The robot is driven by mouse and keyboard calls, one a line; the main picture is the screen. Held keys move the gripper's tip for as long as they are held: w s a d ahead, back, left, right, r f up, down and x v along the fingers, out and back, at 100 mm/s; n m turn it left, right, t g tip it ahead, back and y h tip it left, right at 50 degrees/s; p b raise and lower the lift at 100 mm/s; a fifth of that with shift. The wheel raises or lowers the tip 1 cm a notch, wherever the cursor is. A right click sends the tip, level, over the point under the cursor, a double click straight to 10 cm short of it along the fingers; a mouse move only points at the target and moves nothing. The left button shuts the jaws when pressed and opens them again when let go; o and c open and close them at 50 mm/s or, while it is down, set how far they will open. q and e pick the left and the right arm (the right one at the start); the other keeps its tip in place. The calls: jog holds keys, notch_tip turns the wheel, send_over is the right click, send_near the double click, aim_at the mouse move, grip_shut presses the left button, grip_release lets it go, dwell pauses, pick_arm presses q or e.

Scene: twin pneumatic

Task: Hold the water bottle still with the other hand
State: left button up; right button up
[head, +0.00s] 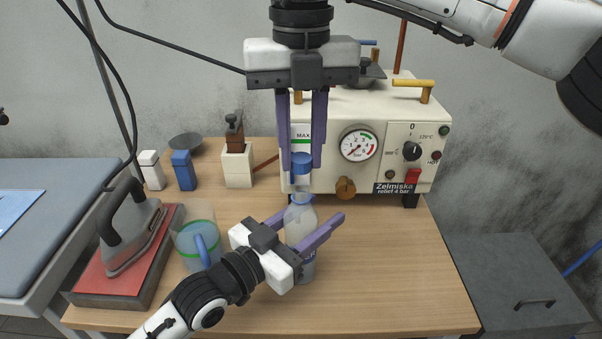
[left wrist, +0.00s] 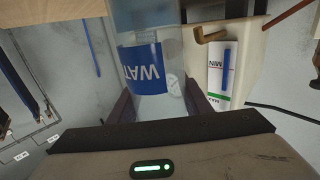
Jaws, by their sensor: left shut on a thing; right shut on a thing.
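The water bottle (head: 301,215) is clear with a blue label and stands upright on the wooden table. My left gripper (head: 305,228) is shut on its body from the left, one finger on each side. In the left wrist view the bottle (left wrist: 172,65) sits between the fingers, with its blue label (left wrist: 142,68) showing upside-down letters. Whether the cap touches the neck is hard to tell.
A cream steam generator (head: 330,110) with a gauge stands close behind the bottle. An iron (head: 132,228) on a red pad and a measuring jug (head: 190,240) are to the left. The table (head: 385,270) is clear on the right.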

jog(key=shift+f, duration=0.9)
jog(key=shift+f, duration=0.1)
jog(key=shift+f, duration=0.8)
jog(key=shift+f, duration=0.55)
jog(key=m, duration=1.6)
jog(key=shift+w+a+m, duration=0.1)
jog(key=shift+m, duration=0.3)
jog(key=m, duration=0.6)
